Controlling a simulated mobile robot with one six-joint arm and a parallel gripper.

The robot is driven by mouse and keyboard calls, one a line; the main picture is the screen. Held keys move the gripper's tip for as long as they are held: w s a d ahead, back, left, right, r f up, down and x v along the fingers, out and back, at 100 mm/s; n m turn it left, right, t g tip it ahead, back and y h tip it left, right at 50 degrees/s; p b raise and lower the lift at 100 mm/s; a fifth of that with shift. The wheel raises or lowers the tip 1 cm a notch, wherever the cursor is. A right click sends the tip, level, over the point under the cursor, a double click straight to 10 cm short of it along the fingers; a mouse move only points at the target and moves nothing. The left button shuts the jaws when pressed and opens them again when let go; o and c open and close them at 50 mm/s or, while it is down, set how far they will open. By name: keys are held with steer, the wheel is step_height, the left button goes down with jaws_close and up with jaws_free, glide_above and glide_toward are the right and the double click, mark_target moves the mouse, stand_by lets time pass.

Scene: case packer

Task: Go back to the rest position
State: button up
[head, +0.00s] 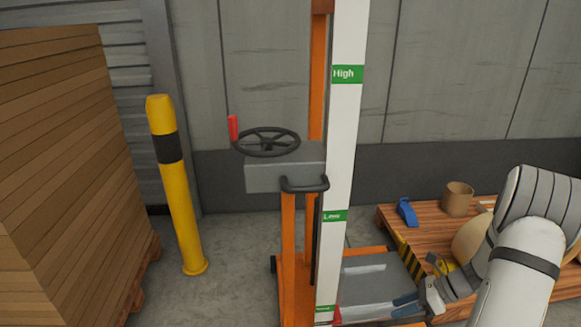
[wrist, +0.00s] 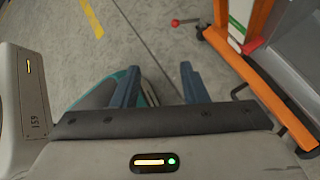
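My gripper (wrist: 158,85) is open in the wrist view, its two blue fingers apart with nothing between them and the grey floor beyond. In the head view my gripper (head: 407,303) is at the lower right, at the end of my white arm, in front of the lifter's grey platform (head: 375,275) as seen from here. Whether it touches the platform cannot be told. The orange lifter (head: 289,240) stands in the middle, with a black handwheel (head: 268,141), a red knob (head: 233,128) and a white mast (head: 342,130) marked High and Low.
A tall stack of flat cardboard (head: 60,160) fills the left. A yellow bollard (head: 178,205) stands beside it. A wooden pallet (head: 390,217) on the right carries a blue object (head: 407,211) and a brown roll (head: 457,199). Bare floor (head: 225,250) lies between bollard and lifter.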

steer(key=s+a+r+n+h+p, duration=0.3)
steer(key=s+a+r+n+p, duration=0.2)
steer(key=r, duration=0.8)
steer(key=s+a+r+n+h+p, duration=0.3)
steer(key=s+a+r+n+p, duration=0.1)
steer(key=r+n, duration=0.7)
steer(key=s+a+r+n+t+h+p, duration=0.1)
steer(key=s+a+r+n+h+p, duration=0.3)
steer(key=r, duration=1.2)
steer(key=s+a+n+p, duration=0.1)
steer(key=s+n+p, duration=0.2)
steer(key=n+p, duration=0.1)
steer(key=shift+a+n, duration=0.3)
steer(key=shift+n, duration=0.1)
